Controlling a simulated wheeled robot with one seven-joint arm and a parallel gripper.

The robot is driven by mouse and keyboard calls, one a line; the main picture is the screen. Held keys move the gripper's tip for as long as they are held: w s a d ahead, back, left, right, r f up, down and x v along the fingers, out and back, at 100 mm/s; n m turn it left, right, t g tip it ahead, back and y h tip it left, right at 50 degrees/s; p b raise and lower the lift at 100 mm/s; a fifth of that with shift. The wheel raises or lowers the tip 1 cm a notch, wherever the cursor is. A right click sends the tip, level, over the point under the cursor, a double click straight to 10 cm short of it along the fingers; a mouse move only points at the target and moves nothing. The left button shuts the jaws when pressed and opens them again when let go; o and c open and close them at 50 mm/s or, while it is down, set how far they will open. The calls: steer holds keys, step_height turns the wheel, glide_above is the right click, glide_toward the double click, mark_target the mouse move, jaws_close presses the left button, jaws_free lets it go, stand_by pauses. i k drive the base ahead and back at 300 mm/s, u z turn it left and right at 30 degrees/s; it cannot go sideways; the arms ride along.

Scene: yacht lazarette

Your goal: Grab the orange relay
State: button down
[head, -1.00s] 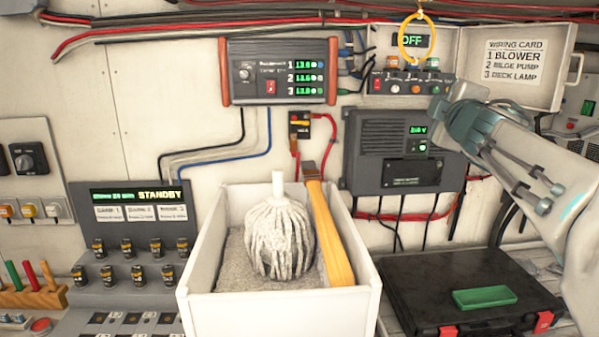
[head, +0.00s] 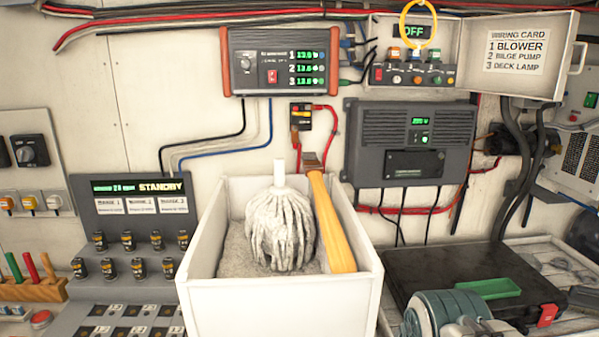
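A small block with an orange top, which looks like the orange relay (head: 394,54), stands at the left of a row on the relay panel (head: 405,75) at the upper right. A block with a blue part and a green one stand to its right. A yellow ring (head: 402,28) hangs in front of the panel, close above the row.
A white bin (head: 280,300) with a mop head and a wooden-handled tool stands in front. A black case (head: 430,268) with a green tray (head: 488,288) lies at the lower right. A wiring-card door (head: 515,60) stands open beside the panel; cables hang below it.

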mark_target(394, 51)
steer(key=z, duration=0.25)
steer(key=k, duration=0.45)
steer(key=z, duration=1.15)
steer(key=i, duration=0.75)
steer(key=u, duration=0.85)
steer(key=i, duration=0.65)
steer(key=u, duration=0.7)
